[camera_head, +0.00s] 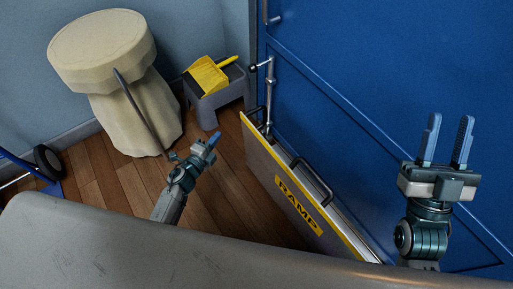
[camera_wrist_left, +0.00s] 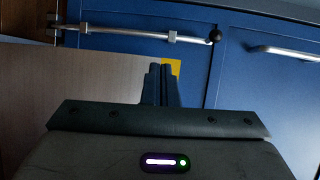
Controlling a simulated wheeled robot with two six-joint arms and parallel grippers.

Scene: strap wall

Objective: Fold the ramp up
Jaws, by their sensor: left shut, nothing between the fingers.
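The ramp (camera_head: 285,190) is a panel with yellow edges and a yellow RAMP label. It stands steeply beside the blue wall, with a black handle (camera_head: 312,180) near its top edge. A metal rod with a black ball knob (camera_head: 254,67) is on the wall at the ramp's far end. My left gripper (camera_head: 213,140) is shut and empty, left of the ramp and apart from it. In the left wrist view, its fingers (camera_wrist_left: 161,84) are together in front of the ramp panel (camera_wrist_left: 100,75), and the rod (camera_wrist_left: 130,33) crosses above. My right gripper (camera_head: 448,140) is open and empty before the blue wall (camera_head: 390,60).
A cream covered stool (camera_head: 105,45) stands at the back left with a dark stick in front. A grey step stool (camera_head: 218,98) holds a yellow dustpan (camera_head: 208,75). A grey surface (camera_head: 130,250) fills the near edge. Wooden floor (camera_head: 225,185) is clear between.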

